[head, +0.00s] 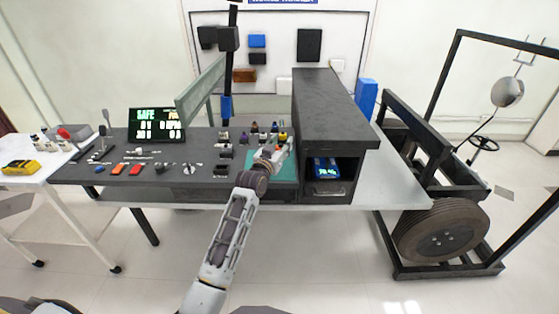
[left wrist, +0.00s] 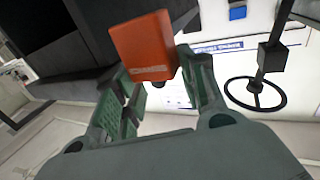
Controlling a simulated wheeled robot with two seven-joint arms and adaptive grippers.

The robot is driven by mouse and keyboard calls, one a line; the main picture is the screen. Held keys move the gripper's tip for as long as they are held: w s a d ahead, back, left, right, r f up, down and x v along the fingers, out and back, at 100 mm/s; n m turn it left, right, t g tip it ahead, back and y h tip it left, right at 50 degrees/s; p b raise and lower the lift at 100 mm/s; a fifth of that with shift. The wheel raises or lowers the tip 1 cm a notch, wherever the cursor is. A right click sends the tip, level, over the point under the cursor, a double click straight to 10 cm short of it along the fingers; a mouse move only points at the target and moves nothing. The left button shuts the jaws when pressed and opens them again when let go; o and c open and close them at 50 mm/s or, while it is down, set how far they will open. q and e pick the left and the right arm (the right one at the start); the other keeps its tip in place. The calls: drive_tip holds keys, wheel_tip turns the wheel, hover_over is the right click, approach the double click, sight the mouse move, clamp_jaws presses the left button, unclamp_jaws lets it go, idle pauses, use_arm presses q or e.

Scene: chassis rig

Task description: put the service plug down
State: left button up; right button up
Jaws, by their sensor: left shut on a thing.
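The service plug, an orange block (left wrist: 143,45), sits between the fingertips of my left gripper (left wrist: 155,80) in the left wrist view. My left gripper is shut on it. In the head view my left gripper (head: 280,150) is over the green mat (head: 287,172) on the dark bench, just left of the black cabinet. The plug is too small or hidden to make out there. I cannot tell from these views whether it touches the mat. My right gripper is not in view.
The black cabinet (head: 335,105) stands close on the right, with a blue-lit device (head: 326,168) in its opening. Several small coloured parts (head: 254,134) stand behind the mat. A display (head: 157,124) and orange and red pieces (head: 135,169) are on the bench's left. A wheeled chassis (head: 440,190) is far right.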

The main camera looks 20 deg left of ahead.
use_arm(q)
wheel_tip(320, 180, down, 2)
drive_tip(key=shift+f, duration=0.4)
wheel_tip(320, 180, down, 3)
drive_tip(key=shift+r+b, duration=0.2)
drive_tip(key=shift+b, duration=0.2)
drive_tip(key=shift+f, duration=0.5)
drive_tip(key=o, duration=0.8)
drive_tip(key=shift+c, duration=0.2)
drive_tip(key=shift+o, duration=1.1)
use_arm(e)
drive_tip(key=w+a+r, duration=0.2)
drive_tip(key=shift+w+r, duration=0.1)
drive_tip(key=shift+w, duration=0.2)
